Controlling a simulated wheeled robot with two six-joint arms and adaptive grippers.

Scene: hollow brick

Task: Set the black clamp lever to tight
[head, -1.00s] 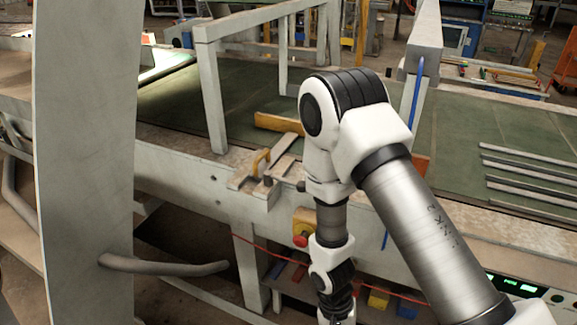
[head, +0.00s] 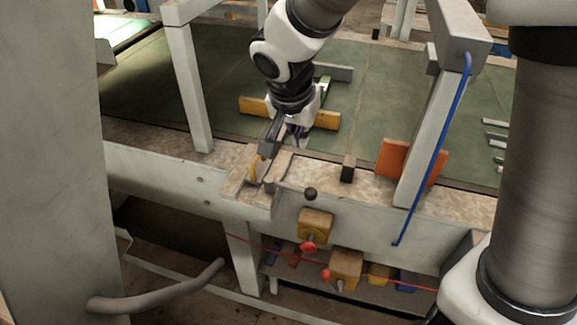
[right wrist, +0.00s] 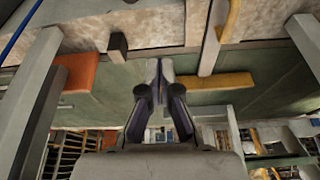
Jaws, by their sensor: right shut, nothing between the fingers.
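My right gripper (head: 268,149) reaches down from the top of the head view over the bench's front ledge. Its fingers are shut and empty; they also show together in the right wrist view (right wrist: 159,66). Below the gripper is a clamp-like fixture with a grey bar (head: 280,168) and a yellow handle (head: 254,166). A black round knob (head: 310,194) sticks out at the front edge, right of the bar. I cannot tell for sure whether this knob belongs to the clamp lever, or whether the fingers touch the fixture. My left gripper is not in view.
A small dark block (head: 347,170) and an orange plate (head: 393,158) stand right of the fixture. Grey posts (head: 187,88) rise on both sides. A yellow bar (head: 327,121) lies behind the gripper. Boxes with red knobs (head: 314,227) sit below the front edge.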

